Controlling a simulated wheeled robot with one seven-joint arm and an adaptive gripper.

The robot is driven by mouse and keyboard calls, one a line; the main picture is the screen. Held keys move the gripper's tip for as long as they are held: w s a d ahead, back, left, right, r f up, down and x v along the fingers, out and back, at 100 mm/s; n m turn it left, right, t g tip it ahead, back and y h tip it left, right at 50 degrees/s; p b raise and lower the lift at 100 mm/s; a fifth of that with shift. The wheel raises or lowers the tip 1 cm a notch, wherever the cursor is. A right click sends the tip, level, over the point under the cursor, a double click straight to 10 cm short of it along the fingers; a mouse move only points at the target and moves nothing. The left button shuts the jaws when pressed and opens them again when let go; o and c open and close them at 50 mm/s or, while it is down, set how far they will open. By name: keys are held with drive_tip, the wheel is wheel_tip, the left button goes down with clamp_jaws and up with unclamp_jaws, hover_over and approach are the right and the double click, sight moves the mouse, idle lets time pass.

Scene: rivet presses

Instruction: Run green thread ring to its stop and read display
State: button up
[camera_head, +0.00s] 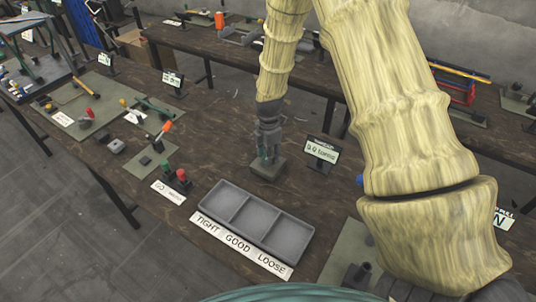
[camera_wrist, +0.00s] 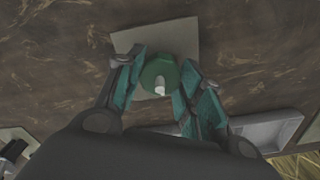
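The green thread ring (camera_wrist: 160,75) sits around a pale threaded post that shows in its middle. It stands on a small square block (camera_head: 268,169) on the bench. In the head view my gripper (camera_head: 267,148) points straight down and hides most of the ring. A small display (camera_head: 322,151) on a stand is just right of the block; its text is too small to read surely.
A grey three-part tray (camera_head: 250,214) labelled TIGHT, GOOD, LOOSE lies in front of the block. Red and green buttons (camera_head: 180,176) and an orange-handled lever (camera_head: 166,128) stand to the left. My arm hides much of the right side.

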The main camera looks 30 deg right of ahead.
drive_tip(key=shift+m, duration=0.4)
drive_tip(key=m, duration=0.4)
drive_tip(key=shift+s+f+m+b, duration=0.1)
drive_tip(key=shift+m+b, duration=0.3)
drive_tip(key=m, duration=1)
drive_tip(key=shift+m+b, duration=0.35)
drive_tip(key=shift+m, duration=0.05)
drive_tip(key=m, duration=0.5)
drive_tip(key=shift+m, duration=0.3)
drive_tip(key=o, duration=1)
